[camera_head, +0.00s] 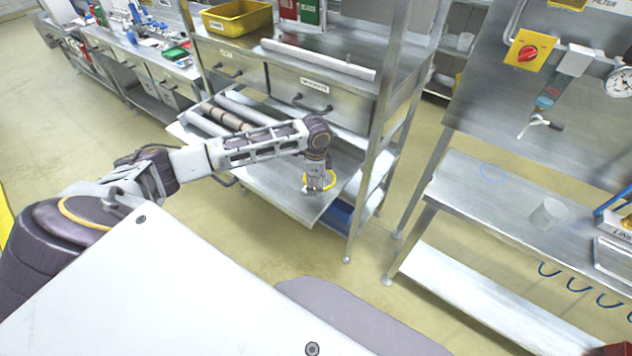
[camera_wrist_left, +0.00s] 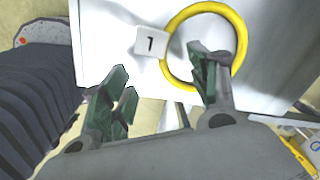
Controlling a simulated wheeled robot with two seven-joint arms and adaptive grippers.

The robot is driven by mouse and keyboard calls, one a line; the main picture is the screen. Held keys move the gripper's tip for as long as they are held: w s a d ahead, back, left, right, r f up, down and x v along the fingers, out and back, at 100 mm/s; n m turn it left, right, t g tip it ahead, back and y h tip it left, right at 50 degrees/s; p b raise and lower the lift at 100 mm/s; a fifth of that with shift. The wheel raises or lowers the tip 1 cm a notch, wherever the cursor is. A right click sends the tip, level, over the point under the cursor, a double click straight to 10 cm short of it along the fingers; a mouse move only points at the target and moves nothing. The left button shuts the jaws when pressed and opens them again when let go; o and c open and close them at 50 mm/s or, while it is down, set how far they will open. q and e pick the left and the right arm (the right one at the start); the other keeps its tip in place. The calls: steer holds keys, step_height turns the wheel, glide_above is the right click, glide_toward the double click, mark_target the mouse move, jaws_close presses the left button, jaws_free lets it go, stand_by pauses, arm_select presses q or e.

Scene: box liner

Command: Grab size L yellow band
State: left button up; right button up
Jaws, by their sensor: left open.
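A yellow band (camera_wrist_left: 242,38), a round ring, lies on a pale surface in the left wrist view. A small white tag (camera_wrist_left: 151,44) beside it carries one dark character that looks like an upside-down L. My left gripper (camera_wrist_left: 160,75) is open, with green finger pads and nothing between them. Its right finger overlaps the ring's opening in the picture; I cannot tell whether it touches the band. In the head view my left gripper (camera_head: 316,188) points down over the lower shelf (camera_head: 285,195), with a bit of the yellow band (camera_head: 334,182) beside it. My right gripper is not in view.
Grey rollers (camera_head: 240,106) lie behind my left forearm. A drawer (camera_head: 315,95) sits above the shelf, and an upright post (camera_head: 372,165) stands right of the gripper. A blue bin (camera_head: 341,214) is underneath. A steel bench (camera_head: 500,195) stands further right.

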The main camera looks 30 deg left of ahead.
arm_select(q)
steer(key=shift+w+f, duration=0.15)
steer(key=shift+f, duration=1.4)
steer(key=shift+c, duration=0.3)
steer(key=c, duration=1.2)
steer(key=shift+c, duration=0.3)
